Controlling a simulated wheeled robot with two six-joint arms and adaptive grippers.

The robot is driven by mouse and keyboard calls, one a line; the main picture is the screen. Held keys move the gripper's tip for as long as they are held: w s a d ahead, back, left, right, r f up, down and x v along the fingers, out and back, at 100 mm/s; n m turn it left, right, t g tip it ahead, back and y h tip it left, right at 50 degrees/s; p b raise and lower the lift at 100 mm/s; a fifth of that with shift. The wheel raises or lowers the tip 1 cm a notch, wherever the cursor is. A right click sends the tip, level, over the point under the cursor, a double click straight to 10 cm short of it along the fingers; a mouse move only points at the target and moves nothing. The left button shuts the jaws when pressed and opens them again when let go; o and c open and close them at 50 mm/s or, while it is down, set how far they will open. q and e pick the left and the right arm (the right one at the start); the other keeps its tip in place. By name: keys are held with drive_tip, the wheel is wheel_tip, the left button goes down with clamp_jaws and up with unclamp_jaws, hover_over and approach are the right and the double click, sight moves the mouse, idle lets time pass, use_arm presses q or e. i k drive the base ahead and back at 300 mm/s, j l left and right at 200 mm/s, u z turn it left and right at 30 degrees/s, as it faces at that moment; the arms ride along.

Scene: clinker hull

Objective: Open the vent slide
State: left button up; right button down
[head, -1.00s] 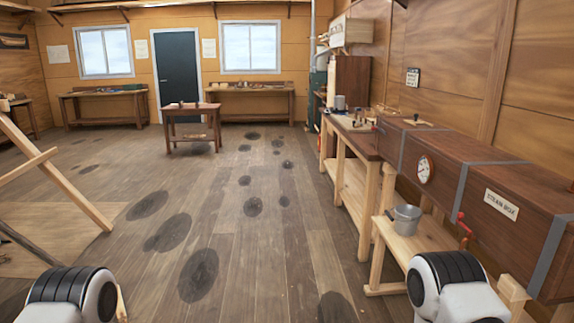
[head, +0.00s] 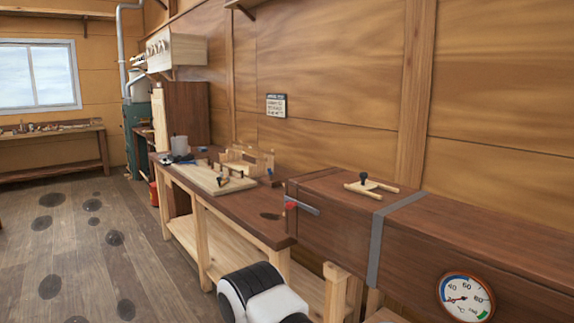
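The long dark wooden steam box (head: 330,225) runs along the right wall, with grey metal bands around it. On its top lies a small pale wooden fitting (head: 370,187) with rails and an upright black knob (head: 363,177); it looks like the vent slide. I cannot tell whether it covers an opening. A round dial gauge (head: 466,297) is on the box's front. A white and black link of my arm shows at the bottom middle. Neither gripper is in view.
A workbench (head: 225,205) stands left of the box, holding a pale board (head: 208,178), a grey mug (head: 180,146) and small tools. A small sign (head: 276,105) hangs on the wall. Open floor (head: 100,245) lies to the left.

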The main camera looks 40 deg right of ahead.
sight(364, 185)
drive_tip(key=i+j+z, duration=0.1)
drive_tip(key=i+z, duration=0.15)
drive_tip(key=i, duration=0.4)
drive_tip(key=i+j+z, duration=0.3)
drive_tip(key=i, duration=0.4)
drive_tip(key=i+j+z, duration=0.25)
drive_tip(key=i, duration=0.35)
drive_tip(key=i+j+z, duration=0.25)
drive_tip(key=i+j, duration=0.35)
